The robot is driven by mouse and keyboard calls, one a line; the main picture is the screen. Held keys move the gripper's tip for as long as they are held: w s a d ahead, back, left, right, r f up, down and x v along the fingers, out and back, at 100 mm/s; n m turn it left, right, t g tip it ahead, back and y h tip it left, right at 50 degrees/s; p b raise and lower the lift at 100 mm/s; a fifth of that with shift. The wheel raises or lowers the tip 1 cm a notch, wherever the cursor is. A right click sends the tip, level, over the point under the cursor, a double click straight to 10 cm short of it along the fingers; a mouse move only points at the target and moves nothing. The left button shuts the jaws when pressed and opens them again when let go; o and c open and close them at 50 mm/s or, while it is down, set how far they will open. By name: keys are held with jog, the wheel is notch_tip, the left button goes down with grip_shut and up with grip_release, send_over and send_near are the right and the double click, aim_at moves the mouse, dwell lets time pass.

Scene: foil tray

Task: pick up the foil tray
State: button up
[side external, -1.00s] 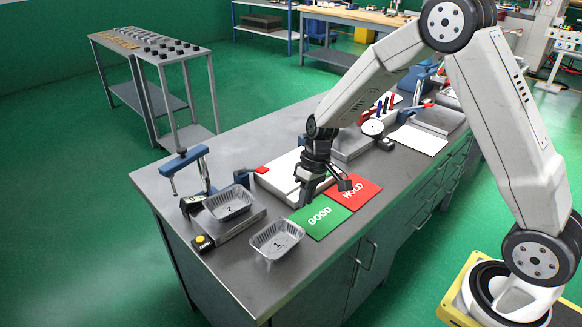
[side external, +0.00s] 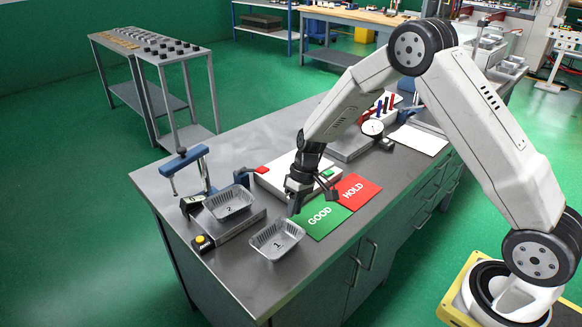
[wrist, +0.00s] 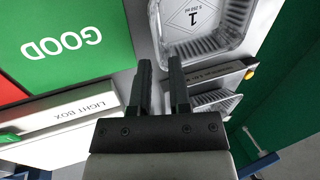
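A silver foil tray marked 1 (side external: 277,242) sits empty on the bench near its front edge, left of the green GOOD card. It also shows at the top of the wrist view (wrist: 203,30), cut off by the frame edge. A second foil tray marked 2 (side external: 229,204) rests on a grey plate device further back left; part of it shows in the wrist view (wrist: 214,102). My gripper (side external: 295,209) is above the bench by the GOOD card, right of and behind tray 1. In the wrist view its two dark fingers (wrist: 160,68) stand apart with nothing between them.
A white light box (side external: 268,183) is behind my gripper. A blue clamp (side external: 185,160) stands at the left, near a device with a yellow button (side external: 201,240).

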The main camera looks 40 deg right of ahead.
aim_at(291, 223)
jog(key=shift+x, duration=2.6)
jog(key=shift+d, duration=0.1)
jog(key=shift+c, duration=0.2)
grip_shut()
